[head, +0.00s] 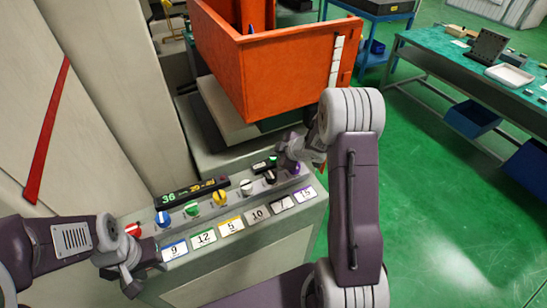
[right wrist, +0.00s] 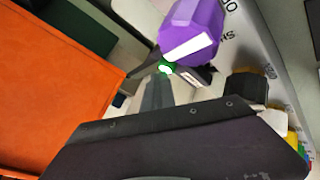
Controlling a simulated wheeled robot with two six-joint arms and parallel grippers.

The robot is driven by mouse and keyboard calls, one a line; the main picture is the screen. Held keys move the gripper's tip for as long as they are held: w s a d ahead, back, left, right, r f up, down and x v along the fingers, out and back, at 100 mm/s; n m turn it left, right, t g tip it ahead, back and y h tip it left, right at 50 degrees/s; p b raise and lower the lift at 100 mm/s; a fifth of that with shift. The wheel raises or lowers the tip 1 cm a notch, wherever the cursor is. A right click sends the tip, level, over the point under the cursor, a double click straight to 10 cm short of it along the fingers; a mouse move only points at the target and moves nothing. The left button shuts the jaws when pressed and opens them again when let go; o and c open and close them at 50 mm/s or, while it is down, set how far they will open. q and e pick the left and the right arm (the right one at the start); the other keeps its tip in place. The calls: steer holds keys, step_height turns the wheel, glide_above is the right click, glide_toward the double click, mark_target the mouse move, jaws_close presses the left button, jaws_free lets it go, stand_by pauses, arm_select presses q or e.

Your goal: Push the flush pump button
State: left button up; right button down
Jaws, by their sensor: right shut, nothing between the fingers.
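A small button with a green ring and pale centre (right wrist: 165,68) shows in the right wrist view, beside the purple knob (right wrist: 190,32). A green spot (head: 272,161) shows by the right gripper in the head view. No label lets me tell for sure that this is the flush pump button. My right gripper (head: 283,158) is shut and empty, low over the right end of the control panel (head: 190,262). Its fingertips appear close to the green-ringed button; I cannot tell whether they touch. My left gripper (head: 131,287) hangs at the panel's left end, its fingers unclear.
Red (head: 132,230), blue (head: 163,219), green (head: 192,209), yellow (head: 219,198), white (head: 246,187) and black (head: 270,177) knobs line the panel above numbered cards. A display (head: 192,191) sits behind them. Open green floor (head: 440,220) lies right.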

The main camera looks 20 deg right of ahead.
mark_target(275, 159)
steer(key=shift+r, duration=0.3)
step_height(275, 159, up, 6)
steer(key=p, duration=0.6)
